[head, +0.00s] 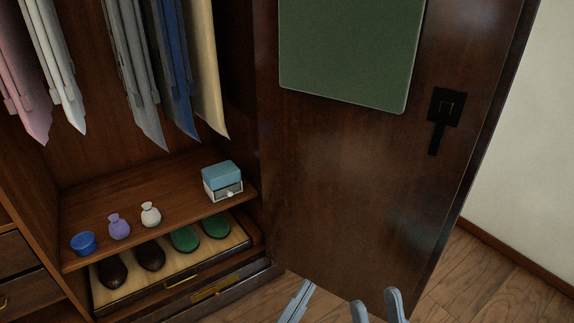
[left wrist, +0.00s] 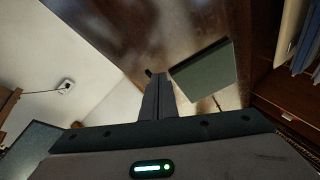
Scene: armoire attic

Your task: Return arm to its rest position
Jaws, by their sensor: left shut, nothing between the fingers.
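My left gripper (head: 303,287) is at the bottom of the head view, in front of the lower part of the open armoire door (head: 350,200). Its fingers are together with nothing between them. In the left wrist view its closed fingers (left wrist: 158,90) point toward the door (left wrist: 130,45). My right gripper (head: 376,303) is to the right of it at the bottom edge of the head view. Its two fingers are apart and nothing shows between them. Most of both arms is out of view.
The armoire shelf (head: 100,195) holds a blue cup (head: 83,243), two small pouches (head: 119,226) and a teal-lidded box (head: 222,180). Shoes (head: 186,239) stand on a tray below. Clothes (head: 145,75) hang above. The door carries a green panel (head: 350,50) and black handle (head: 443,115).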

